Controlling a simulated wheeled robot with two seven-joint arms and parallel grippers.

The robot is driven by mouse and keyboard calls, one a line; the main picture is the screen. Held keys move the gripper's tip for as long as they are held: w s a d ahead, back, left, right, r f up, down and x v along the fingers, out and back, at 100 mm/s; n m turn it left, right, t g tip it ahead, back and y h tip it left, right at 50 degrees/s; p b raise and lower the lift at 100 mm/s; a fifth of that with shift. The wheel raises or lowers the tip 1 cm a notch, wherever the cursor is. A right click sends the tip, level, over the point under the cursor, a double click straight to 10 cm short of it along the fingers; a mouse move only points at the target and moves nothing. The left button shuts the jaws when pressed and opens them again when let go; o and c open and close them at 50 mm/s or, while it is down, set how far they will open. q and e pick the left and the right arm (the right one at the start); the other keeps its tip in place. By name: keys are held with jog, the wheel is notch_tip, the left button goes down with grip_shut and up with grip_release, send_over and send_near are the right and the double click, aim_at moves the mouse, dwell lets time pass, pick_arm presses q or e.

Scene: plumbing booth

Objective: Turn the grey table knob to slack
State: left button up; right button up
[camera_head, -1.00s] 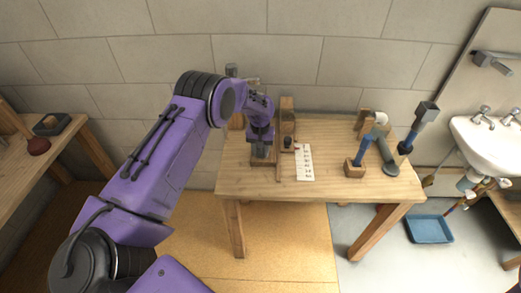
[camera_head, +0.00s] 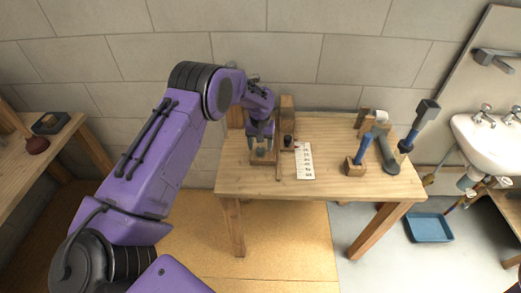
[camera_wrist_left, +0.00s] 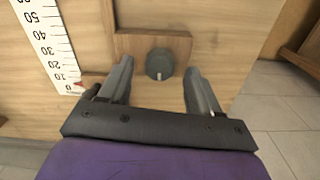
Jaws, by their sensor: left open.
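The grey knob (camera_wrist_left: 159,63) is round with a short mark on its face. It sits on a square wooden plate (camera_wrist_left: 178,40) on the table (camera_head: 330,130). My left gripper (camera_wrist_left: 158,70) is open, with one finger on each side of the knob. In the wrist view there are gaps between the knob and both fingers, and I cannot tell how far above it the tips are. In the head view my left gripper (camera_head: 262,146) points down over the plate near the table's left end. My right gripper is not in view.
A white scale strip (camera_head: 305,161) lies right of the plate, also in the wrist view (camera_wrist_left: 48,38). A wooden post (camera_head: 287,108) and a small dark knob (camera_head: 288,141) stand close by. Blue-handled tools (camera_head: 357,152) stand at the table's right; a sink (camera_head: 490,143) lies beyond.

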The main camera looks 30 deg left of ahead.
aim_at(260, 149)
pick_arm(q)
notch_tip(260, 149, up, 8)
jog(key=b, duration=0.1)
dwell(0.5)
